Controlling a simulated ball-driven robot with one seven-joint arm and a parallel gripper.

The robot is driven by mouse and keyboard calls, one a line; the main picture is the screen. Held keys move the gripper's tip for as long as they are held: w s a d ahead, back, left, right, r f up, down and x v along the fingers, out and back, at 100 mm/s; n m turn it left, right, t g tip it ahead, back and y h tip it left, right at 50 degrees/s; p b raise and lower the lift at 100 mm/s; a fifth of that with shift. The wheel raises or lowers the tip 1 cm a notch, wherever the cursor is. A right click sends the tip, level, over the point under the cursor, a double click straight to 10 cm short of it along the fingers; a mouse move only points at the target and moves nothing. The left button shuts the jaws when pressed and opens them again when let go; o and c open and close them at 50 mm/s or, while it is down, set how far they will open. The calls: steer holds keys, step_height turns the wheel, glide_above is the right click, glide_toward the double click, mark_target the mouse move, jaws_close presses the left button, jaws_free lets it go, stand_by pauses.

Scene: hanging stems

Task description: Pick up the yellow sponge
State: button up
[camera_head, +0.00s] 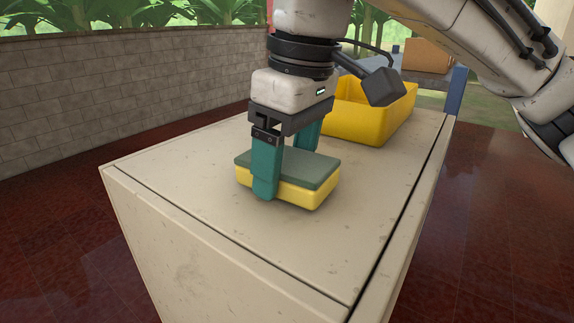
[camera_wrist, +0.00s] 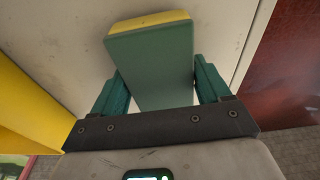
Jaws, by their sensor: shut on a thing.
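The yellow sponge (camera_head: 308,194) has a green top layer and lies flat at the top of the beige cabinet. My gripper (camera_head: 285,178) points down over it, with one teal finger on the near side and the other on the far side. The fingers are shut on the sponge. In the wrist view the sponge (camera_wrist: 150,62) sits between the two fingers of my gripper (camera_wrist: 160,85), its yellow edge showing at the top. I cannot tell whether the sponge's underside touches the cabinet.
The beige cabinet (camera_head: 190,185) has free room on its top around the sponge. A yellow bin (camera_head: 375,118) stands behind, at the right. A cardboard box (camera_head: 426,56) is at the back on a shelf. A grey block wall (camera_head: 110,95) runs at the left.

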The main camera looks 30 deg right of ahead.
step_height(320, 180, up, 2)
steer(key=shift+r+b, duration=0.1)
steer(key=shift+b, duration=0.25)
steer(key=s+r, duration=0.1)
steer(key=r, duration=0.1)
steer(key=s+d+r, duration=0.1)
steer(key=s+r, duration=0.1)
steer(key=s+d+r+b, duration=0.1)
steer(key=s+r, duration=0.1)
steer(key=shift+r, duration=0.3)
steer(key=s+d+r+b, duration=0.1)
steer(key=s+d+r, duration=0.2)
steer(key=s, duration=0.5)
steer(key=shift+d+r, duration=0.2)
steer(key=shift+r, duration=0.15)
steer(key=o, duration=0.5)
steer(key=shift+c, duration=0.2)
steer(key=c, duration=0.4)
